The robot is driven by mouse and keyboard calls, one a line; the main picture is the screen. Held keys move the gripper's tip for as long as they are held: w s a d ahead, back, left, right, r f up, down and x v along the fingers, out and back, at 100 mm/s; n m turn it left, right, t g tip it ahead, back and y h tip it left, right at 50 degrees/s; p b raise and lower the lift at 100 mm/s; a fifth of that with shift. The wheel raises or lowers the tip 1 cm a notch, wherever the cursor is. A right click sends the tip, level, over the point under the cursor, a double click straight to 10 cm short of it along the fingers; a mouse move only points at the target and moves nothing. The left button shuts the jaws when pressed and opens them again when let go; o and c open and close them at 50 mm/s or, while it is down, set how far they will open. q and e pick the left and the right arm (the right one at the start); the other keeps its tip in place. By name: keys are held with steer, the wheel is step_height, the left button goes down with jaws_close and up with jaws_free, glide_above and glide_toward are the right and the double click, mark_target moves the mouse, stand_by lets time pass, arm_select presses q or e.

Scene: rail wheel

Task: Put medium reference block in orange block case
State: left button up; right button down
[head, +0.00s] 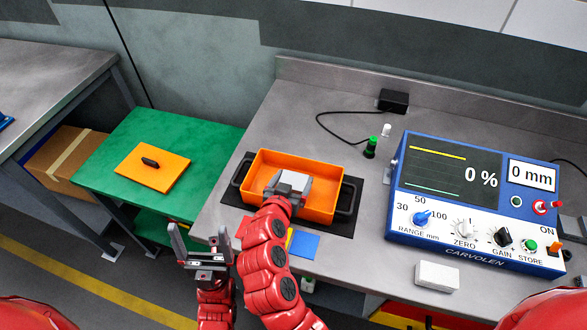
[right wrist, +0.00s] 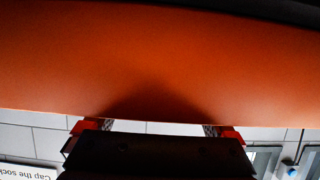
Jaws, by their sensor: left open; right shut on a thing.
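The orange block case (head: 325,204) stands open on a dark mat on the grey bench, with a black handle at each end. My right gripper (head: 288,184) is over the near left part of the case. It is shut on a light grey block (head: 294,179), apparently the medium reference block, mostly hidden by the fingers. I cannot tell whether the block touches the case floor. The right wrist view is mostly filled by an orange surface (right wrist: 160,55); the block is not clear there. My left gripper (head: 205,248) is open and empty, in front of the bench's left edge.
An orange lid (head: 170,177) with a black knob lies on the green table (head: 110,150) at left. A blue meter (head: 472,205) stands at right, a white block (head: 437,276) before it. A blue card (head: 303,244) lies in front.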

steer(key=shift+f, duration=0.2)
steer(key=shift+f+b, duration=0.15)
steer(key=shift+b, duration=0.15)
jaws_free()
